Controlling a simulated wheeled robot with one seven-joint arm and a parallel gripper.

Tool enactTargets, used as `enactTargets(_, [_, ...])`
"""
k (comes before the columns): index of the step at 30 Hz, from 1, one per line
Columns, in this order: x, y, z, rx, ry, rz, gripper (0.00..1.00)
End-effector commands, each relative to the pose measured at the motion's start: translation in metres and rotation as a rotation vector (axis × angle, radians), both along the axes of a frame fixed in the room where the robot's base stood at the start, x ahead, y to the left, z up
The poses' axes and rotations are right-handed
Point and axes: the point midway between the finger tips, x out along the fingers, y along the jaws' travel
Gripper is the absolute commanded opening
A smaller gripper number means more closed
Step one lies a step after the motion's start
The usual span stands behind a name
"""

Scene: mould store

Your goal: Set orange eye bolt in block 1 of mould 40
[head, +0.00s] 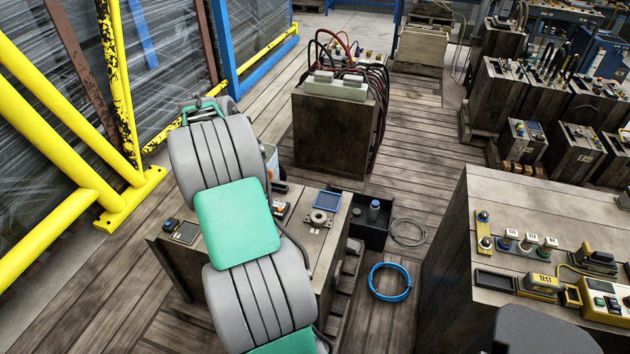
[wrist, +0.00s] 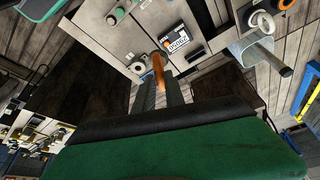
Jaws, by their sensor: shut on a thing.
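The orange eye bolt (wrist: 158,68) is in the wrist view, upper middle. My gripper (wrist: 159,84) is shut on it, with a dark finger on each side. Beyond it is the pale top of a block (wrist: 125,45) with a black-and-white label plate (wrist: 175,39) and a small round fitting (wrist: 137,67). I cannot tell whether the bolt touches the block or read the label surely. In the head view my arm covers part of a low block (head: 322,238), and my gripper and the bolt are hidden behind it.
A grey ring fitting (head: 318,217) and a blue-edged tray (head: 327,200) sit on the low block. Beside it are a black bin (head: 371,228) and a blue hose coil (head: 390,282) on the floor. A large block (head: 485,205) stands right; a yellow frame (head: 60,160) stands left.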

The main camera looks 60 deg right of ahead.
Motion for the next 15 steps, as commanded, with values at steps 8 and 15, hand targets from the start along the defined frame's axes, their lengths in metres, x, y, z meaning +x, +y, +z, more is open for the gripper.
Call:
enactTargets(8, [-0.082,-0.086,-0.055,0.0,0.001,-0.422,0.0])
enactTargets(15, [-0.124,-0.115,-0.08,-0.001,-0.002,-0.609,0.0])
